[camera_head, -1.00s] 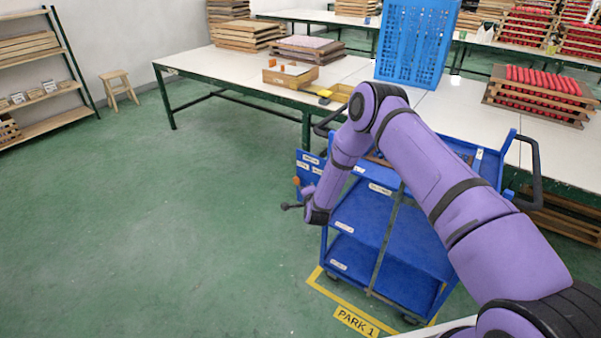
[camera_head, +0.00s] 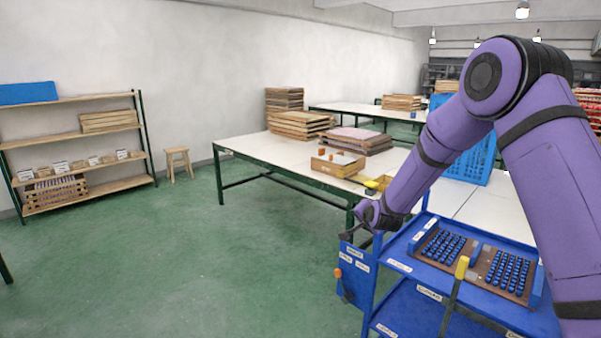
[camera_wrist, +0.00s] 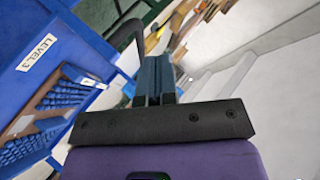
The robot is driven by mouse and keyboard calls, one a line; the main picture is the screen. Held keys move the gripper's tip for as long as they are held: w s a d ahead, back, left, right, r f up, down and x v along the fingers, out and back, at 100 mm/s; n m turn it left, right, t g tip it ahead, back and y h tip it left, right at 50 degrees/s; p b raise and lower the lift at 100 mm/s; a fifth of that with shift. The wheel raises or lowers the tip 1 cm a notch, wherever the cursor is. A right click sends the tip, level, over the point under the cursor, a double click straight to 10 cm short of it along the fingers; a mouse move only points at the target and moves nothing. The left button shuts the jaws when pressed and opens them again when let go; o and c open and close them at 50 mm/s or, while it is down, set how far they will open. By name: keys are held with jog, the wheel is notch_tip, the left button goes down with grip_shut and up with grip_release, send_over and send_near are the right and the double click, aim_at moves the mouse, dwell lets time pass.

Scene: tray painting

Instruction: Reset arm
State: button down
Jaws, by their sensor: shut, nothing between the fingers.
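My purple arm reaches in from the right of the head view, its elbow high and its forearm sloping down to the left. My gripper (camera_head: 352,232) is at the lower end, close to the near left corner of the blue trolley (camera_head: 424,291). In the wrist view my gripper's fingers (camera_wrist: 154,78) are together and nothing shows between them. The trolley's blue side, with a LEVEL 3 label (camera_wrist: 37,54), lies to the left of the fingers there. I cannot tell the gap between gripper and trolley.
A tray of blue pieces (camera_head: 436,244) lies on the trolley's top. A white worktable (camera_head: 270,147) behind carries a wooden box (camera_head: 337,164), stacked boards and a blue crate (camera_head: 463,172). A shelf (camera_head: 75,133) and stool (camera_head: 177,161) stand at the left wall.

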jog(key=s+d+r+n+g, duration=0.2)
jog(key=s+d+r+n, duration=0.1)
jog(key=s+r, duration=0.8)
jog(key=s+d+r+n+g, duration=0.1)
jog(key=s+d+r+n, duration=0.15)
jog(key=s+r, duration=0.8)
jog(key=s+d+r+n+g, duration=0.1)
jog(key=s+d+r+g, duration=0.1)
jog(key=s, duration=1.3)
jog(key=s+d+r+n+g+h, duration=0.1)
jog(key=s+d+r+n, duration=0.1)
jog(key=s, duration=1.3)
jog(key=shift+d+g, duration=0.4)
jog(key=shift+d, duration=0.3)
